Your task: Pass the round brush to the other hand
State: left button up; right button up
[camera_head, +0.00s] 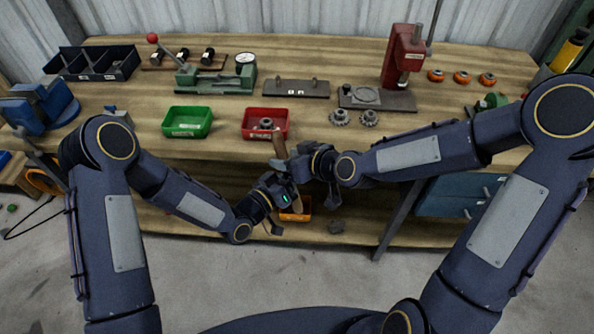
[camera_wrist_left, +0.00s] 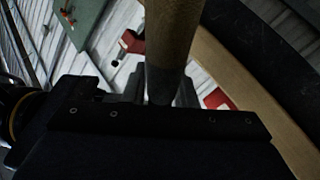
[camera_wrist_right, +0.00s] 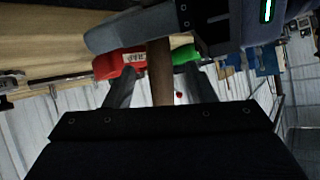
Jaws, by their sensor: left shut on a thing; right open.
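The round brush shows as a brown wooden handle (camera_head: 279,144), held up in front of the bench; I cannot make out its bristle end. My left gripper (camera_head: 284,181) is shut on the handle. In the left wrist view the handle (camera_wrist_left: 173,35) rises from between the left fingers. My right gripper (camera_head: 296,167) is close beside the left one and open. In the right wrist view the handle (camera_wrist_right: 159,78) stands between the spread right fingers (camera_wrist_right: 160,92), with a gap on both sides. The left gripper's finger (camera_wrist_right: 130,30) crosses near the top of that view.
A red tray (camera_head: 252,134) with a part in it and a green tray (camera_head: 170,132) stand at the bench front behind the grippers. Two gears (camera_head: 369,118) lie near the red press (camera_head: 402,58). An orange bin (camera_head: 296,214) sits on the lower shelf.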

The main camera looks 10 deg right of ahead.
jog(key=shift+v, duration=5.9)
jog(key=s+d+f+m+g+h, duration=0.2)
jog(key=s+d+f+g+h, duration=0.1)
jog(key=s+d+f+h, duration=0.3)
jog(key=s+d+r+m+y, duration=0.2)
jog(key=s+r+m, duration=0.3)
jog(key=s+r, duration=0.3)
jog(key=s, duration=0.3)
jog(key=shift+s+d, duration=0.25)
jog(key=shift+d, duration=0.1)
